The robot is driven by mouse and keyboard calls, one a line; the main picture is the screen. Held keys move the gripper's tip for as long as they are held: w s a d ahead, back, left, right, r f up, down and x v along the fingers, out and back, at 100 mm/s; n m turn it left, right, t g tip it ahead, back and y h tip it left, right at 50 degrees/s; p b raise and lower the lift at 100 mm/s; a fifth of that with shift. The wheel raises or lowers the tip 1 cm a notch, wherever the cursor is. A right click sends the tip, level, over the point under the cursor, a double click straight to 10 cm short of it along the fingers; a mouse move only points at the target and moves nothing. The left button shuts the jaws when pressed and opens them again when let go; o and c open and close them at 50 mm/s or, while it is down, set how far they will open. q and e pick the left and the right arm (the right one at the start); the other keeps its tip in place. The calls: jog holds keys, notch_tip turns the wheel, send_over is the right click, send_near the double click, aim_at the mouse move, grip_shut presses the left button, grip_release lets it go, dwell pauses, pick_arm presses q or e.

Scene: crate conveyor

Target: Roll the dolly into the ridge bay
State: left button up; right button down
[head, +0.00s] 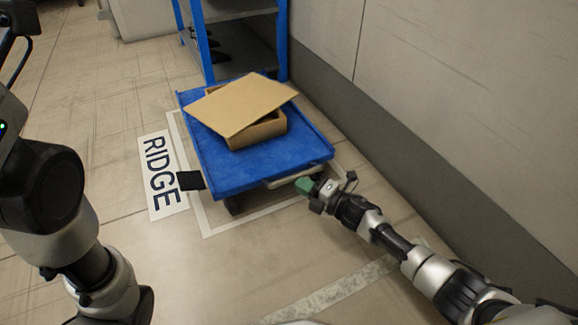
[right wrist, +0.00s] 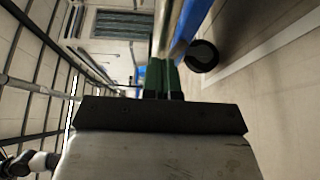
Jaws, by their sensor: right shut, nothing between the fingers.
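The dolly (head: 250,181) is a low blue platform with a raised rim and a pale handle bar (head: 292,177) on its near side. It stands over the ridge bay, a white floor outline (head: 206,222) beside the RIDGE sign (head: 161,174). The outline shows at the dolly's left and near sides; its far side is hidden. My right gripper (head: 305,186) is shut and empty at the right end of the bar; I cannot tell if it touches. Its green fingers (right wrist: 160,80) are together in the right wrist view, near a black wheel (right wrist: 202,56). My left gripper is out of view.
A cardboard box (head: 259,133) with a skewed flat lid (head: 242,103) rides on the dolly. A blue-framed rack (head: 283,40) stands close behind it. A grey wall (head: 440,90) runs along the right. A black block (head: 190,180) shows at the dolly's left. Floor in front is clear.

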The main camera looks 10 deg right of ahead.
jog(key=shift+w+a+r, duration=0.1)
jog(key=shift+w, duration=0.35)
jog(key=s+d+p, duration=0.2)
jog(key=s+p, duration=0.2)
jog(key=s, duration=0.4)
jog(key=shift+s, duration=0.3)
dwell(0.4)
jog(key=shift+d, duration=0.1)
